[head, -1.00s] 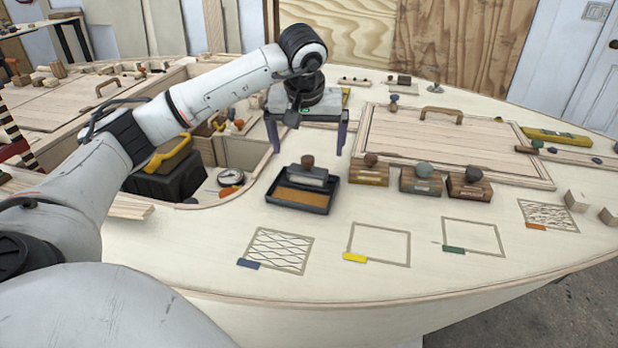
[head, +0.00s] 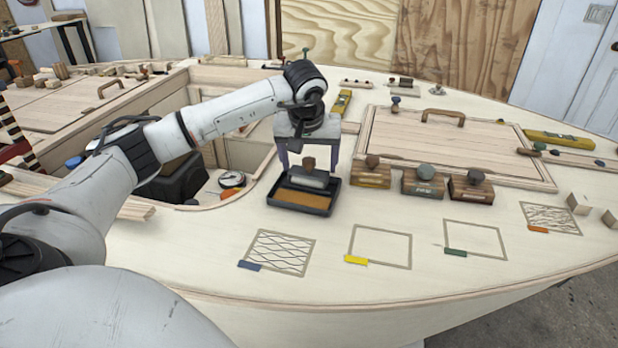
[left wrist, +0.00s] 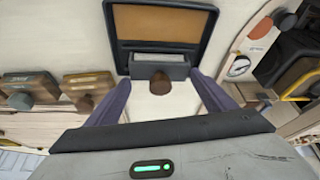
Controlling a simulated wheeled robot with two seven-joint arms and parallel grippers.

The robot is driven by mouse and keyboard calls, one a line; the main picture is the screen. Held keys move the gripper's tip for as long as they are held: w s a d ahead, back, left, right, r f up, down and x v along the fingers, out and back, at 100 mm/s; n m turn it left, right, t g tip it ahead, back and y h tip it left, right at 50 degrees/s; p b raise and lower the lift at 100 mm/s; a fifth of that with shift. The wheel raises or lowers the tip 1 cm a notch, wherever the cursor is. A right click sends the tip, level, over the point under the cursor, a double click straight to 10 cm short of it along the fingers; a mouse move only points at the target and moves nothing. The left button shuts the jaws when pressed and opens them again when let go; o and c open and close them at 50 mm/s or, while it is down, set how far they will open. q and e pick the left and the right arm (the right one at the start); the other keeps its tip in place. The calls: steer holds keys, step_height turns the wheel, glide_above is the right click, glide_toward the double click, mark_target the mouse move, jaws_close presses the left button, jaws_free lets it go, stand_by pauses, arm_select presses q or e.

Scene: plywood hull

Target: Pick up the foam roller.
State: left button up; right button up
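What I take to be the foam roller (head: 309,178) is a grey piece with a pale front and a brown knob on top. It rests at the back of a black tray (head: 300,207) with a tan floor; the left wrist view also shows the roller (left wrist: 160,60) and the tray (left wrist: 210,32). My left gripper (head: 308,160) points down over it, purple fingers wide apart. In the left wrist view the fingers (left wrist: 162,88) stand on both sides of the knob, with gaps, so nothing is gripped. My right gripper is out of view.
Several knobbed wooden blocks (head: 423,184) stand right of the tray, one close by. An open hatch with a black box (head: 172,185) and a round gauge (head: 232,180) lies left. Outlined squares (head: 380,246) mark the clear deck in front.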

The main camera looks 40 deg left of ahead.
mark_target(309, 159)
arm_select(q)
steer(key=shift+c, duration=1.2)
step_height(309, 159, up, 10)
steer(key=shift+r+p, duration=0.1)
steer(key=shift+p, duration=0.35)
steer(key=o, duration=0.6)
steer(key=c, duration=0.4)
